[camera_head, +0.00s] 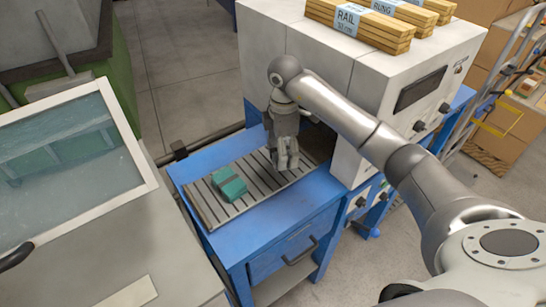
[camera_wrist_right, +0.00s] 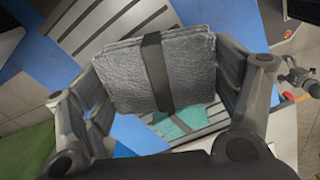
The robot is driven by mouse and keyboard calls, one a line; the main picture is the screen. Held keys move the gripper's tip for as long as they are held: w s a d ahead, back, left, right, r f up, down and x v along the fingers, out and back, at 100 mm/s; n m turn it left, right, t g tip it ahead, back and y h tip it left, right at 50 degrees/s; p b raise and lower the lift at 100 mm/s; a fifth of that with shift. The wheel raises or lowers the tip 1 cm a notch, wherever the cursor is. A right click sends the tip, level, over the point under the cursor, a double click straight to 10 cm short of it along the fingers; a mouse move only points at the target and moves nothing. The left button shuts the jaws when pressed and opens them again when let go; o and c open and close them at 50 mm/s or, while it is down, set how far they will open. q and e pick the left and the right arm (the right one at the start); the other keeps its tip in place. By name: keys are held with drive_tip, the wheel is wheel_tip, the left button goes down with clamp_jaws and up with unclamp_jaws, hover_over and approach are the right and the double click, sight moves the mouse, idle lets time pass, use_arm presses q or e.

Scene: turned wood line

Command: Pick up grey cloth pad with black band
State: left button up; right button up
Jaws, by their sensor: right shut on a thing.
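The grey cloth pad with a black band (camera_wrist_right: 192,72) fills the upper middle of the right wrist view. It sits between the two fingers of my right gripper (camera_wrist_right: 160,85), which is shut on it. In the head view my right gripper (camera_head: 287,158) points down over the right part of the slatted rack; I cannot make out the pad clearly there. In the wrist view the pad appears above the slats, but the height of the gap is hard to tell. My left gripper is not in view.
A teal pad (camera_head: 229,183) lies on the slatted rack (camera_head: 210,216) of a blue bench (camera_head: 255,237); it also shows in the wrist view (camera_wrist_right: 182,123). A white machine housing (camera_head: 335,45) with wood bundles on top stands close behind my right gripper. A glass-topped cabinet is at left.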

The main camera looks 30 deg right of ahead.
drive_tip(key=s+d+r+b, duration=0.1)
drive_tip(key=s+d+r, duration=0.2)
drive_tip(key=s, duration=0.6)
wheel_tip(320, 180, up, 2)
drive_tip(key=shift+s+r+b, duration=0.1)
drive_tip(key=shift+s+b, duration=0.15)
drive_tip(key=shift+b, duration=0.15)
